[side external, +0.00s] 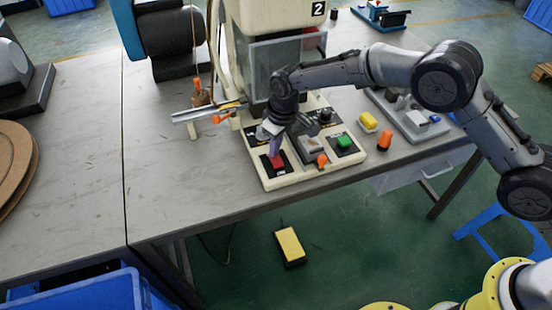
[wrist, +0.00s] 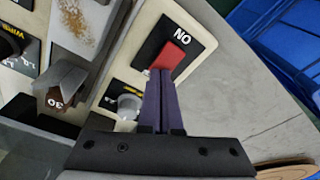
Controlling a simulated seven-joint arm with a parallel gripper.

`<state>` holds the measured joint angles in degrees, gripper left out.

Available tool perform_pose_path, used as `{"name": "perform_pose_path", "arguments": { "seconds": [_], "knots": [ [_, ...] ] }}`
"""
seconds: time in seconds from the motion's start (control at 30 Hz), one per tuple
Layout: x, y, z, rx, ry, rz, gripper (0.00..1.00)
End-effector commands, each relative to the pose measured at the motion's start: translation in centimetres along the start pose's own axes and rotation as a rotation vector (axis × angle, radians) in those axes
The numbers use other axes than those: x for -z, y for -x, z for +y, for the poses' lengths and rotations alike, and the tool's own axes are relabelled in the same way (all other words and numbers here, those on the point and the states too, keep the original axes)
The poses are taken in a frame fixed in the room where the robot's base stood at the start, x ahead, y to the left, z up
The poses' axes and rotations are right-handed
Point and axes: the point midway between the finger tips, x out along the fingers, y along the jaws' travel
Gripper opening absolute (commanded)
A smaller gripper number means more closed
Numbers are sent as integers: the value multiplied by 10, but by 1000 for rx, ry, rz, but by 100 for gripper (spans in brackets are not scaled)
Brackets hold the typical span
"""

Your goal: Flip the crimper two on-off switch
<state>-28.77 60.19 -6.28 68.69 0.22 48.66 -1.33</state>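The crimper marked 2 (side external: 285,50) stands on the table, with a cream control base in front. Its red on-off rocker switch (side external: 279,163) sits at the base's front left corner. In the wrist view the red switch (wrist: 174,52) lies in a black plate beside the letters ON. My gripper (side external: 274,153) points down at the switch. Its purple fingers (wrist: 160,72) are pressed together with nothing seen between them. The tips are at the near edge of the red switch and cover a little of it; I cannot tell whether they touch.
A green button (side external: 344,142) and an orange-tipped lever (side external: 321,160) are on the same base. A clear round knob (wrist: 129,105) is close to my fingers. The tabletop (side external: 180,190) at left is clear.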

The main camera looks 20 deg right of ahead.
Motion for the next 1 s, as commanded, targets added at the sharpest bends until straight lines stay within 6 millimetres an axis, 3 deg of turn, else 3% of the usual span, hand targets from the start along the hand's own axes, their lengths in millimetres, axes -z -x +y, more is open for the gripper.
{"name": "perform_pose_path", "arguments": {
  "seconds": [0.37, 1.0],
  "knots": [
    [-1, -1, 0, 0, 0, -5, 0],
    [7, 46, 0, 0, 0, -2, 0]
  ]
}}
